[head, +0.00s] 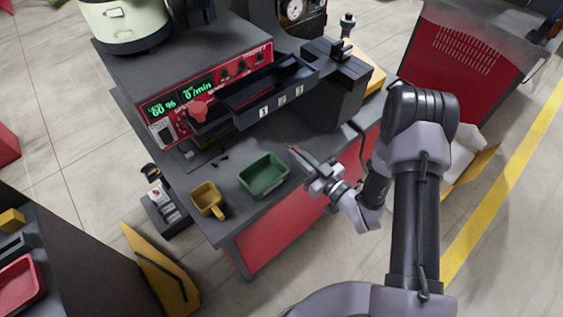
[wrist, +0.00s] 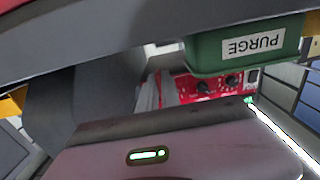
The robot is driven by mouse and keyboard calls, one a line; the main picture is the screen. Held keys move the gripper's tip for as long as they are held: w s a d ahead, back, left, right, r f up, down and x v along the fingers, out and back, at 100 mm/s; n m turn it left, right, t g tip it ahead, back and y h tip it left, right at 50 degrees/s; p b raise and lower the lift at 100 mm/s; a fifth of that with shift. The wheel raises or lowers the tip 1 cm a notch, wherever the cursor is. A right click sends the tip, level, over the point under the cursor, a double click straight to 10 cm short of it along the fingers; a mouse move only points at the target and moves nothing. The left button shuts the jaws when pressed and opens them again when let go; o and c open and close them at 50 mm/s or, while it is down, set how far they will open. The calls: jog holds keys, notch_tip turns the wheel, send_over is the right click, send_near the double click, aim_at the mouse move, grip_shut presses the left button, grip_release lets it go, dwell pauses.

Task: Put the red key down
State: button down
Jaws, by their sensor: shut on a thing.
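My gripper (head: 299,158) is shut above the front edge of the grey bench, just right of the green bin. A small streak of red at its tip is all that shows of the red key (head: 293,150); the rest is hidden by the fingers. In the wrist view the gripper parts fill the top and bottom, and I cannot make out the key clearly there. The green bin (head: 263,177) stands on the bench and looks empty. It also shows in the wrist view (wrist: 205,55), upside down, with a PURGE label.
A yellow scoop-like cup (head: 208,199) stands left of the green bin. Behind are the red control panel (head: 228,75) with a red knob (head: 198,110) and a dark numbered tray (head: 270,95). Small dark parts (head: 219,160) lie on the bench. Bare bench (head: 225,178) shows between cup and bin.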

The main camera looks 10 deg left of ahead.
aim_at(286, 163)
jog(key=a, duration=0.2)
jog(key=shift+w+a+f, duration=0.15)
jog(key=shift+w+a, duration=0.05)
jog(key=shift+a, duration=0.1)
jog(key=shift+w+a+f+b, duration=0.1)
jog(key=shift+a+f+b, duration=0.1)
jog(key=shift+f+b, duration=0.5)
jog(key=shift+a+f+b, duration=0.2)
jog(key=shift+f+b, duration=0.2)
jog(key=shift+f, duration=0.6)
jog(key=shift+f, duration=0.25)
jog(key=c, duration=1.8)
grip_release()
jog(key=shift+r, duration=0.1)
jog(key=shift+c, duration=0.2)
